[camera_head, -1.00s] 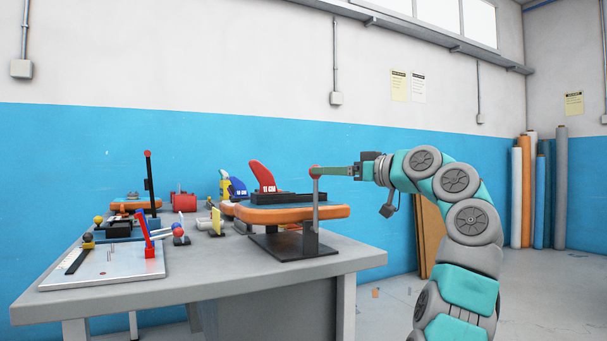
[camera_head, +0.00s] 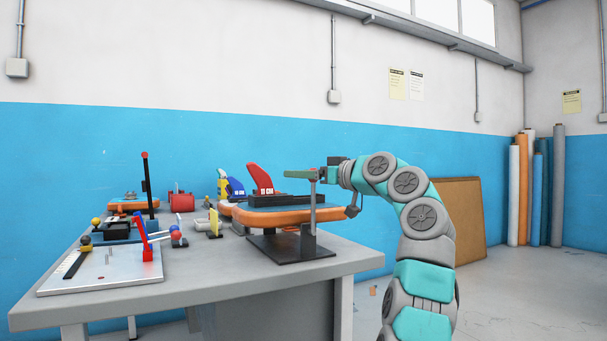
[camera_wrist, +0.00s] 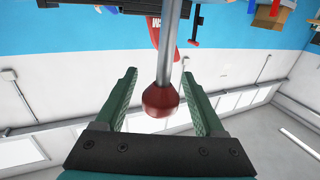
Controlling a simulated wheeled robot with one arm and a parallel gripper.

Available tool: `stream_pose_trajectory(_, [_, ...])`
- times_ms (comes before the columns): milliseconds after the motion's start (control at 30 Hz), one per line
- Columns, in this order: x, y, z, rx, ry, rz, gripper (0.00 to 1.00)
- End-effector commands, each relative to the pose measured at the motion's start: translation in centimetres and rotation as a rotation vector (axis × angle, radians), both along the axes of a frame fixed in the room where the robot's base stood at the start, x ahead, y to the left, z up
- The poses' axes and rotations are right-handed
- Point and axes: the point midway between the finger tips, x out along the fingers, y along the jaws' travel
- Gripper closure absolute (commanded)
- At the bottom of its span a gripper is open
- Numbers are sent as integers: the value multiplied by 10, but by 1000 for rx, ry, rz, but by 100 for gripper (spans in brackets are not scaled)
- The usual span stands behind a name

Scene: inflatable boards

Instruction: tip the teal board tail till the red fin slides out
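The red fin (camera_head: 259,178), with white lettering, stands upright in a black base on the near board (camera_head: 270,216). The board rests on a dark stand (camera_head: 290,247) at the table's right. A grey upright rod (camera_head: 313,200) beside the board carries a dark red knob (camera_wrist: 160,99). My gripper (camera_head: 288,174) is open, with its green fingers either side of the knob in the wrist view, gaps showing on both sides. The fin shows partly behind the rod in the wrist view (camera_wrist: 153,30).
A blue fin (camera_head: 235,187) and a yellow piece (camera_head: 222,185) stand behind the board. A metal plate with a red lever (camera_head: 147,238) lies at the table's left, near a black post with a red tip (camera_head: 146,180). Floor to the right is clear.

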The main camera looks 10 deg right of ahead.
Motion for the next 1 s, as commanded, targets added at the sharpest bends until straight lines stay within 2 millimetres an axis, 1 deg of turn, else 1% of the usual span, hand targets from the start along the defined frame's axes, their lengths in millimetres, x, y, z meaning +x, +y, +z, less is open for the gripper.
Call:
stream_pose_trajectory(33, [0, 0, 0, 0, 0, 0, 34])
stream_pose_trajectory(67, [0, 0, 0, 0, 0, 0, 37])
stream_pose_trajectory(600, [0, 0, 0, 0, 0, 1, 98])
stream_pose_trajectory(633, [0, 0, 0, 0, 0, 1, 100])
stream_pose_trajectory(1000, [0, 0, 0, 1, 1, 0, 100])
